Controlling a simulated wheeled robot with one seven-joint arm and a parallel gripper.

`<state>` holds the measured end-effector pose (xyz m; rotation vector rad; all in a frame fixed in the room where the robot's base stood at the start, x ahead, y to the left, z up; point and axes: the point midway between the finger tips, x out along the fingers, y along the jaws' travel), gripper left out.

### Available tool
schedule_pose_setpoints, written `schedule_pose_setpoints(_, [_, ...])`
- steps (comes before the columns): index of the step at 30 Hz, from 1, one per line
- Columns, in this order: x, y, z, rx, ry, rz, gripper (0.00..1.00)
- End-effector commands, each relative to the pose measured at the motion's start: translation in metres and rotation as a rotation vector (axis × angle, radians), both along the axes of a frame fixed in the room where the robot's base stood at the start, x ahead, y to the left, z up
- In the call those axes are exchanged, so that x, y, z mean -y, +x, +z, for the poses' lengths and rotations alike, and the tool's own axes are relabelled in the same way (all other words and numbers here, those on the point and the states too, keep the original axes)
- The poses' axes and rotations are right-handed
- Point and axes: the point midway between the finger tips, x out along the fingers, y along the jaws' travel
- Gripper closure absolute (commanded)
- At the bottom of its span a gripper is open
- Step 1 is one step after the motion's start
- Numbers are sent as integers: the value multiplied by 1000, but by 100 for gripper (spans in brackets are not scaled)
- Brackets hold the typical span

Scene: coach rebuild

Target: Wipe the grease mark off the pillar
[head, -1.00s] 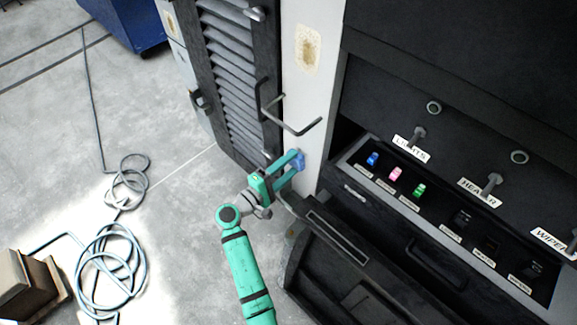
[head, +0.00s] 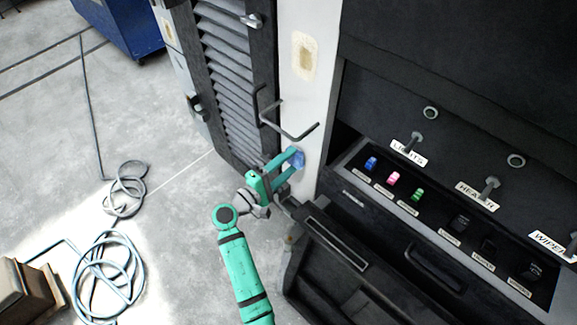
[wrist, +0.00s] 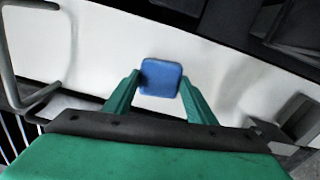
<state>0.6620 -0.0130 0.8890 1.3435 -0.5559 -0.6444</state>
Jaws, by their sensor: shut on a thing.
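My gripper (head: 292,167) is shut on a small blue pad (head: 297,159) at the lower part of the white pillar (head: 305,110). In the wrist view the blue pad (wrist: 161,77) sits between the two green fingertips (wrist: 159,90), its flat face toward the pillar surface (wrist: 80,60). The pad looks close against the pillar; I cannot tell whether it touches. A yellowish-brown mark (head: 303,56) shows higher on the pillar, well above my gripper. No grease mark is clear around the pad, and the pad hides the surface behind it.
A bent grey handle (head: 290,128) juts out just above my gripper. A louvred dark panel (head: 232,75) stands left of the pillar. A switch console (head: 430,215) and an open dark compartment (head: 345,265) lie to the right. Coiled hoses (head: 105,270) lie on the floor at left.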

Motion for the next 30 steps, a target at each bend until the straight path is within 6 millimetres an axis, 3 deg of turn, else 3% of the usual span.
schedule_pose_setpoints(7, [2,2,0,0,0,0,74])
schedule_pose_setpoints(21, [7,4,-35,-4,1,-6,74])
schedule_pose_setpoints(30, [10,4,-42,-4,3,-10,74])
